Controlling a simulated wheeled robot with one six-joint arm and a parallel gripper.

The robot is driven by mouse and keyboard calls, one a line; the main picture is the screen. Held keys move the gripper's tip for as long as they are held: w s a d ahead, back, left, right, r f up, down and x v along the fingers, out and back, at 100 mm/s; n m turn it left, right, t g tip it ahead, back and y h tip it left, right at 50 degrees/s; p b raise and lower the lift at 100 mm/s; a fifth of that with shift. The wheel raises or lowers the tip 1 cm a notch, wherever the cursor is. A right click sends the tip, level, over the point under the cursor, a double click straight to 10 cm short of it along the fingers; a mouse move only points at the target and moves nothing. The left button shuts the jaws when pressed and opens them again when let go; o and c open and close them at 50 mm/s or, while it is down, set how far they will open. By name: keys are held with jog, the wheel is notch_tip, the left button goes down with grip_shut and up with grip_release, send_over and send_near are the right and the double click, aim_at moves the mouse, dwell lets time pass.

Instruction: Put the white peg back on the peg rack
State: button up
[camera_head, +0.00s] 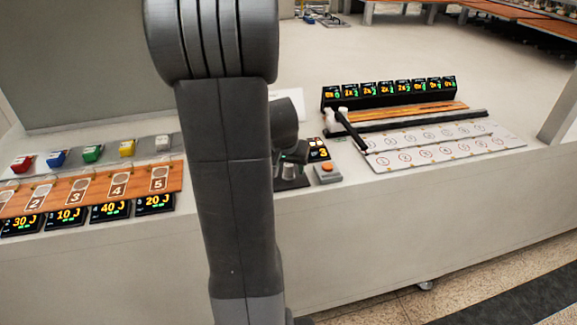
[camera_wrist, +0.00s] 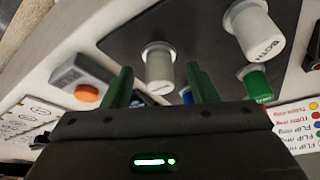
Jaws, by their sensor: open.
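In the wrist view, a whitish-grey peg (camera_wrist: 160,66) stands on a dark plate (camera_wrist: 112,42), its collar against the plate. My gripper (camera_wrist: 160,70) is open, with one green finger on each side of this peg; I cannot tell whether either touches it. A larger white peg (camera_wrist: 262,32) with dark lettering and a green peg (camera_wrist: 257,84) stand to the right. I cannot tell which white peg is the task's, nor which part is its rack. In the head view, my gripper (camera_head: 291,153) is over a small dark base (camera_head: 291,184), and my arm hides much of the middle.
A box with an orange button (camera_head: 327,173) is beside the base; it also shows in the wrist view (camera_wrist: 82,80). A numbered wooden board (camera_head: 95,188) and displays are left. White numbered plates (camera_head: 445,145) and a black bar (camera_head: 352,130) are right.

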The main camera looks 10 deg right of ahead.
jog(key=v, duration=1.1)
jog(key=shift+s+r, duration=0.2)
jog(key=shift+r, duration=0.1)
jog(key=shift+a+f, duration=0.1)
jog(key=x, duration=1.2)
jog(key=shift+w+f, duration=0.1)
jog(key=shift+f, duration=0.05)
jog(key=shift+r, duration=1.1)
